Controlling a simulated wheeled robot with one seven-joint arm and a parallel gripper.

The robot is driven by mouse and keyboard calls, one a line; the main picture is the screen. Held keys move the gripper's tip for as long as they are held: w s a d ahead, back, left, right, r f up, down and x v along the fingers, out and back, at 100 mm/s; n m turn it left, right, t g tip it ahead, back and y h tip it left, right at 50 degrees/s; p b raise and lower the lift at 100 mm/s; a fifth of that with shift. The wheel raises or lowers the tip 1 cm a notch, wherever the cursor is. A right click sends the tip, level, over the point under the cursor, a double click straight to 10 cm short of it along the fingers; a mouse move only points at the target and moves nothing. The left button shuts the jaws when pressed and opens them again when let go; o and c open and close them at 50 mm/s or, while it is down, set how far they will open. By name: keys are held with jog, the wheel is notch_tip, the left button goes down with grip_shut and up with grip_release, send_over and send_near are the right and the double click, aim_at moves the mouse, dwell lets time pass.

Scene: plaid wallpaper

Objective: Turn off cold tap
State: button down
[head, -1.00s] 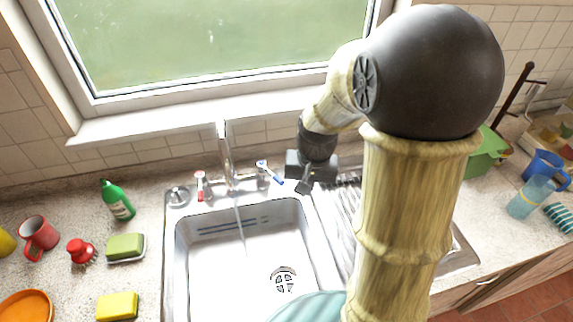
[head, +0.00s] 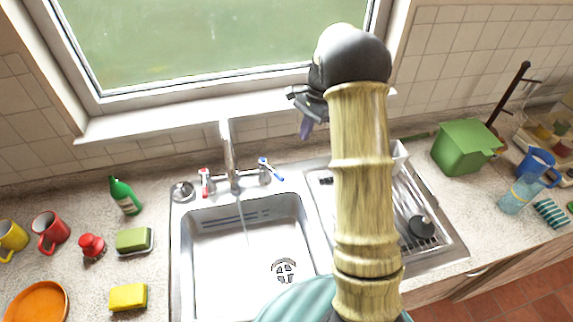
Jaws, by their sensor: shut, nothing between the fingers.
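The cold tap's blue handle (head: 270,169) is right of the silver spout (head: 229,150), angled down to the right. A thin stream of water (head: 243,222) runs from the spout into the sink (head: 205,285). The hot tap's red handle (head: 205,182) is on the left of the spout. My gripper (head: 306,128) is small, dark and partly hidden by my arm. It appears shut and empty, above and right of the blue handle, apart from it, in front of the window sill.
The ridged drainboard (head: 447,248) lies right of the sink, with a dark round item (head: 422,228) on it. A green bin (head: 466,146) and blue jug (head: 537,165) stand farther right. A green bottle (head: 124,196), mugs and sponges are on the left counter.

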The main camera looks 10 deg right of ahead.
aim_at(271, 170)
jog(key=shift+f, duration=0.1)
jog(key=s+a+f+p, duration=0.3)
jog(key=a+f+p, duration=0.2)
jog(key=f, duration=0.5)
jog(key=shift+a, duration=0.65)
jog(key=shift+f, duration=0.1)
